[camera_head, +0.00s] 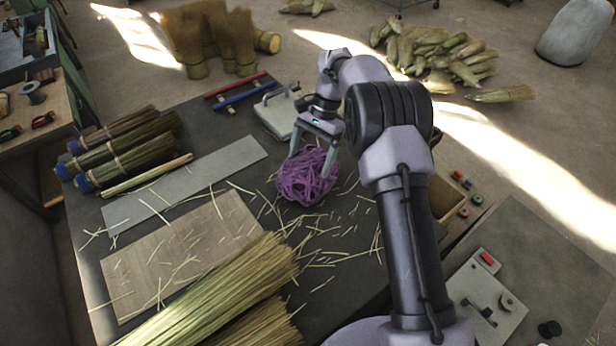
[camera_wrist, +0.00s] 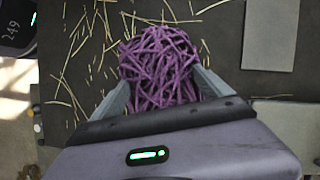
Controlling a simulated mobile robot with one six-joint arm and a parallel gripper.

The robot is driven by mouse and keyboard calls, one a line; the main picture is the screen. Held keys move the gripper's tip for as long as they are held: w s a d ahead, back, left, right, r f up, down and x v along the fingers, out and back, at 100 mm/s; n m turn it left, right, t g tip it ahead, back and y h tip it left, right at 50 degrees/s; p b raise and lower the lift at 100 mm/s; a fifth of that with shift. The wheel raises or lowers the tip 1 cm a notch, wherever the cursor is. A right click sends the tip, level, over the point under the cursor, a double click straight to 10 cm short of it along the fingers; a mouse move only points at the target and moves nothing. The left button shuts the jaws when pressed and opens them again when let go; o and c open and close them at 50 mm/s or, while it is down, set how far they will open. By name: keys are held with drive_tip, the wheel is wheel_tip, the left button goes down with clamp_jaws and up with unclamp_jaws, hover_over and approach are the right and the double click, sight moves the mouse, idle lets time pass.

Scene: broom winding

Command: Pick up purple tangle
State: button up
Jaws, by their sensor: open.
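The purple tangle (camera_head: 306,177) is a loose ball of purple strands on the dark table, right of the grey metal strip. It also shows in the wrist view (camera_wrist: 160,66), between the fingers. My gripper (camera_head: 311,160) is open and reaches down over the tangle, with one finger on each side of it. In the wrist view my gripper (camera_wrist: 162,88) has its fingers beside the lower part of the tangle. I cannot tell whether the fingers touch it. The underside of the tangle is hidden.
Straw bits lie scattered around the tangle. Large straw bundles (camera_head: 215,290) fill the table's front. Tied bundles (camera_head: 125,150) lie at the left, near a wooden board (camera_head: 180,255) and the metal strip (camera_head: 185,182). A pale clamp-like device (camera_head: 281,112) stands behind the tangle.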

drive_tip(key=shift+s+a+f, duration=0.1)
drive_tip(key=shift+f, duration=0.35)
drive_tip(key=shift+f, duration=0.1)
clamp_jaws()
idle(0.3)
